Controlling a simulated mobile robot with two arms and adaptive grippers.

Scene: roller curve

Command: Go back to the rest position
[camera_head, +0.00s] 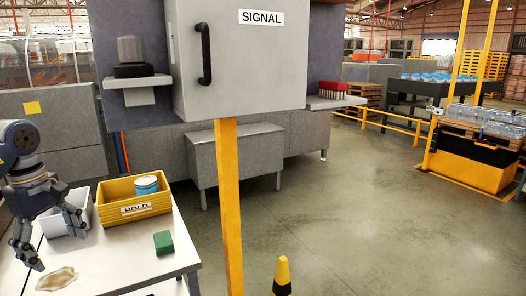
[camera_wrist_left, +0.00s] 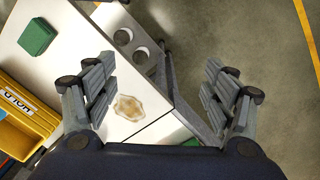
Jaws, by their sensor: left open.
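My left gripper (camera_head: 52,241) is open and empty above the left end of the white table (camera_head: 120,260). Its spread fingers also show in the left wrist view (camera_wrist_left: 158,95), with nothing between them but table and floor below. A brownish patch (camera_head: 56,279) lies flat on the table below the gripper; it also shows in the left wrist view (camera_wrist_left: 130,107). My right gripper is not in view.
A yellow HOLD bin (camera_head: 136,210) holds a blue-and-white can (camera_head: 147,185). A white bin (camera_head: 57,225) stands left of it, partly behind my gripper. A green block (camera_head: 163,243) lies on the table. A yellow post (camera_head: 229,200) and cone (camera_head: 282,276) stand right.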

